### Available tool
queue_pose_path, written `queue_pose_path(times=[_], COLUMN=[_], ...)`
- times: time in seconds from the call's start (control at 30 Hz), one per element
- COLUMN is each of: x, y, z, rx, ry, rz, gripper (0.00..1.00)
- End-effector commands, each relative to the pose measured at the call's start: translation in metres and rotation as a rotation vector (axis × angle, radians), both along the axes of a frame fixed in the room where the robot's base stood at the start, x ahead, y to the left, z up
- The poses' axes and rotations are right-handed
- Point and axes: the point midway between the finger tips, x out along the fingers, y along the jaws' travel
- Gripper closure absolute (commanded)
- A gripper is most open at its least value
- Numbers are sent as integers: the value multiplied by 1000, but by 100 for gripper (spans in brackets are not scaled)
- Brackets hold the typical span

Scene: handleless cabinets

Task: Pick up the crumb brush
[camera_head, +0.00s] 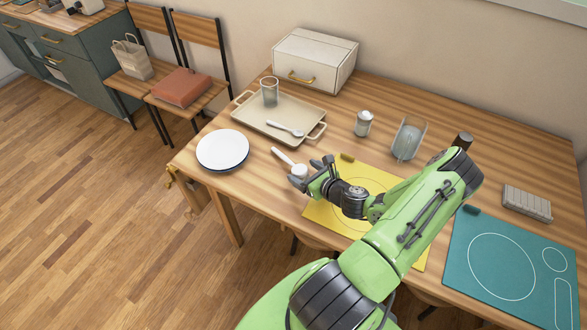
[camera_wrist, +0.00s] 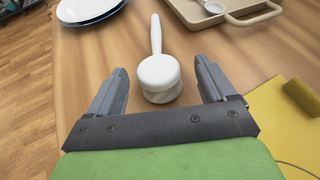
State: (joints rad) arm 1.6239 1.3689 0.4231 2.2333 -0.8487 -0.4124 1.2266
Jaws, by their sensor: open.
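The crumb brush (camera_head: 286,160) is white, with a slim handle and a round head, and lies on the wooden table between the white plate and the yellow mat. In the wrist view the brush (camera_wrist: 159,72) is centred, its handle pointing away from me and its round head nearest. My gripper (camera_head: 313,173) is open and low over the table at the brush's head end. In the wrist view its two fingers stand apart on either side of the head, with nothing held. Whether the fingertips reach level with the head is hard to tell.
A white plate (camera_head: 223,148) lies left of the brush. A beige tray (camera_head: 250,115) with a glass (camera_head: 269,91) and a spoon (camera_head: 287,130) is behind it. A yellow mat (camera_head: 323,214) lies under my arm. A shaker (camera_head: 363,122) and a clear container (camera_head: 408,140) stand further right.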

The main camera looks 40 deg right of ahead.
Motion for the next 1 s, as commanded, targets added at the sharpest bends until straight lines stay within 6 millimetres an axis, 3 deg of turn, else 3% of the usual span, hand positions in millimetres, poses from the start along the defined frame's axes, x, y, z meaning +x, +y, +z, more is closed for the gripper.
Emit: queue_pose_path(times=[0.3,0.57,0.9,1.0], x=[48,53,53,52], y=[0,-1,-1,-1], z=[-17,-18,-18,-18], rx=[-2,0,-1,-1], ry=[-1,1,1,0], rz=[3,1,2,2], gripper=[17,17,69,78])
